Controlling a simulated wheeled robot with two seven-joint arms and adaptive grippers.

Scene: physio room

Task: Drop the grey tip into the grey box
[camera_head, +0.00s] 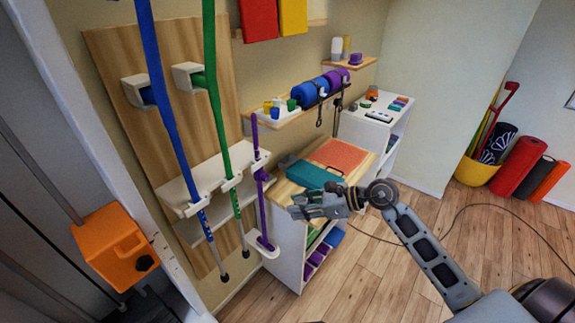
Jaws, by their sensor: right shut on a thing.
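My right gripper (299,206) is shut, over the front part of the wooden-topped cabinet (284,193). A small grey thing, apparently the grey tip, is between its fingers; it is mostly hidden and hard to tell from the grey fingers. I cannot make out a grey box in this view. A teal case (314,174) lies on the cabinet top just behind the gripper. My left gripper is not in view.
A blue pole (166,100), a green pole (217,110) and a purple pole (258,180) stand in white wall holders left of the gripper. An orange box (108,245) is at far left. A white cabinet (372,108) stands behind. The floor at right is mostly clear.

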